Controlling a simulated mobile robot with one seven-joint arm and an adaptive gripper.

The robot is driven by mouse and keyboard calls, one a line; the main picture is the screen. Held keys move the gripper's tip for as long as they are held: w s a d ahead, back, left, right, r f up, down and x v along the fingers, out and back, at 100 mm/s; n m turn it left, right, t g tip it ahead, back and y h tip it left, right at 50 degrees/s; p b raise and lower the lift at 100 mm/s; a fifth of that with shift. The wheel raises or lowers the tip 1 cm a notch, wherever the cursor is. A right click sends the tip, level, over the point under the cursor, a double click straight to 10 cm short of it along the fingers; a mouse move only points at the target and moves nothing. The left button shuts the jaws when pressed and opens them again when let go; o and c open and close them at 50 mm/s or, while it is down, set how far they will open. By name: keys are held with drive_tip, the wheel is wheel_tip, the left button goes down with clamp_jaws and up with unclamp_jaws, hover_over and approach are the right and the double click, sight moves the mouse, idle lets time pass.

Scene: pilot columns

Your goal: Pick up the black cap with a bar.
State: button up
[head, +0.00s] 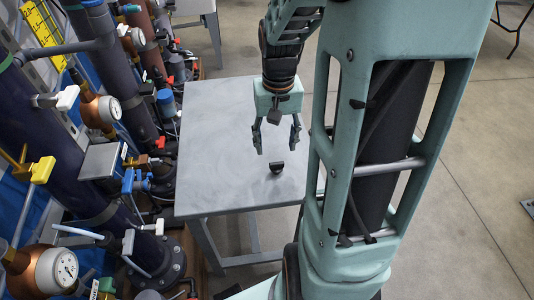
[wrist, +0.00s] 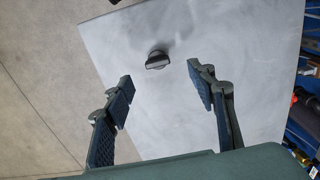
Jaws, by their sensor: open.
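The black cap with a bar (head: 276,168) sits on the grey table (head: 215,150), right of the table's middle and towards its front. In the wrist view the cap (wrist: 157,60) lies on the tabletop beyond the fingertips, roughly midway between them, with its pale-edged bar facing the camera. My gripper (head: 277,150) points down over the table with its fingers spread and nothing between them. It also shows open in the wrist view (wrist: 160,75). The cap looks apart from both fingers. The exact height of the gripper above the table is hard to tell.
Pipes, valves and gauges (head: 100,110) crowd the left side, close to the table's left edge. The rest of the tabletop is bare. Open concrete floor (head: 460,170) lies to the right. Another grey table (head: 195,8) stands at the back.

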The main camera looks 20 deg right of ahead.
sight(277, 163)
wheel_tip(277, 163, down, 5)
drive_tip(key=shift+r+b, duration=0.2)
drive_tip(key=shift+b, duration=0.3)
drive_tip(key=f, duration=0.1)
drive_tip(key=f+b, duration=0.1)
drive_tip(key=f, duration=0.1)
drive_tip(key=f+b, duration=0.1)
drive_tip(key=f, duration=0.1)
drive_tip(key=shift+w+d+f, duration=0.15)
drive_tip(key=shift+d, duration=0.2)
drive_tip(key=c, duration=0.9)
